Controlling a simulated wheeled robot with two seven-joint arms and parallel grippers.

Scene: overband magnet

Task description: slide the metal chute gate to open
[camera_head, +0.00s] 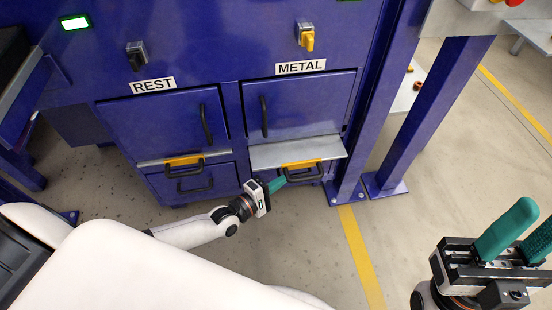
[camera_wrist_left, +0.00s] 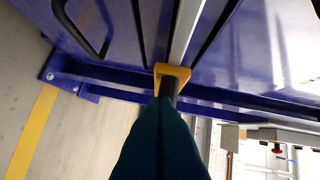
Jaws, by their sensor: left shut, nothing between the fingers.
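The metal chute gate (camera_head: 297,153) is a grey plate under the METAL door, standing out from the blue cabinet front. A yellow piece (camera_head: 303,165) sits at its front edge, with a black drawer handle close below it. My left gripper (camera_head: 277,184) is shut and empty, just left of and below the yellow piece. In the left wrist view its teal fingers reach up to the yellow piece (camera_wrist_left: 172,72), near the plate's edge (camera_wrist_left: 187,30); I cannot tell whether they touch. My right gripper (camera_head: 538,222) is open and empty at the lower right.
The METAL door (camera_head: 297,105) has a black handle above the plate. To the left is the REST door (camera_head: 160,125), with its own yellow piece (camera_head: 184,160). Blue posts (camera_head: 430,115) stand to the right. The floor in front is clear, with a yellow line (camera_head: 360,255).

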